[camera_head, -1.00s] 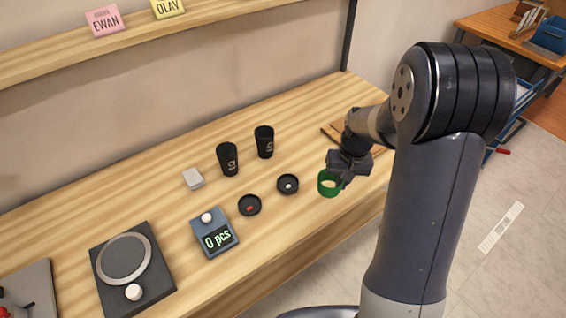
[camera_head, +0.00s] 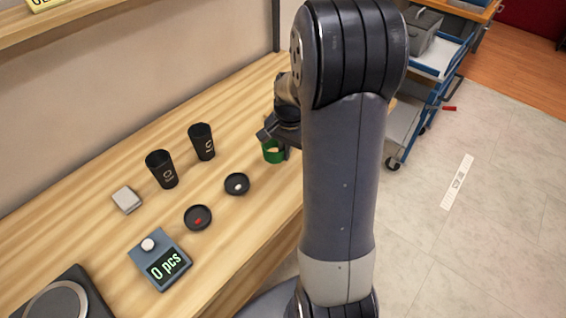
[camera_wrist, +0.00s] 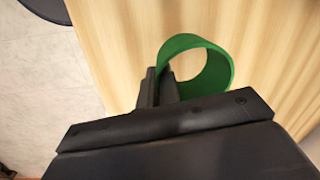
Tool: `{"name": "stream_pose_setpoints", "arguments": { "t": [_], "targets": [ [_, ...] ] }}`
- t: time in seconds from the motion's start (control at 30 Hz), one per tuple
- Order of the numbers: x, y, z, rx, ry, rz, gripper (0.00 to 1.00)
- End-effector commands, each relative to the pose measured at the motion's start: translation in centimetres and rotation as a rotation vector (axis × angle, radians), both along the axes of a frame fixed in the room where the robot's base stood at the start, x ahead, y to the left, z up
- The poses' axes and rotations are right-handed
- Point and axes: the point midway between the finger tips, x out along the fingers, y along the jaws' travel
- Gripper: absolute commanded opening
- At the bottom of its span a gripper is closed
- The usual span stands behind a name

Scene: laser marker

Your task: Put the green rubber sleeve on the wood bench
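The green rubber sleeve (camera_head: 272,152) is a short, hollow ring at my gripper (camera_head: 284,140), over the right part of the light wood bench (camera_head: 95,215). In the wrist view, the sleeve (camera_wrist: 200,62) lies on its side, with its near wall between the two dark fingers of my gripper (camera_wrist: 158,88). The fingers are close together on that wall. Striped wood shows behind and through the ring. I cannot tell how high the sleeve is above the bench top. My arm hides the bench's right end in the head view.
Two black cups (camera_head: 162,170), two small black dishes (camera_head: 198,217), a pale block (camera_head: 127,199) and a counting scale (camera_head: 160,262) stand left of the sleeve. A blue trolley (camera_head: 425,75) stands beyond my arm. Open floor (camera_head: 500,200) lies at right.

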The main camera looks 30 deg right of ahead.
Motion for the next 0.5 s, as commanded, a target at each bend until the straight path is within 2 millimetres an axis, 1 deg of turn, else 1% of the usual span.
{"name": "stream_pose_setpoints", "arguments": {
  "t": [0.17,0.3,0.37,0.5],
  "targets": [
    [0.0,0.0,-1.4,0.001,0.001,0.001,0.0],
    [-0.1,0.0,-3.5,0.001,0.003,0.002,0.0],
    [0.0,0.0,-4.2,0.001,0.002,0.003,0.0],
    [0.0,0.0,-4.4,0.0,-0.002,0.003,0.0]
  ]
}}
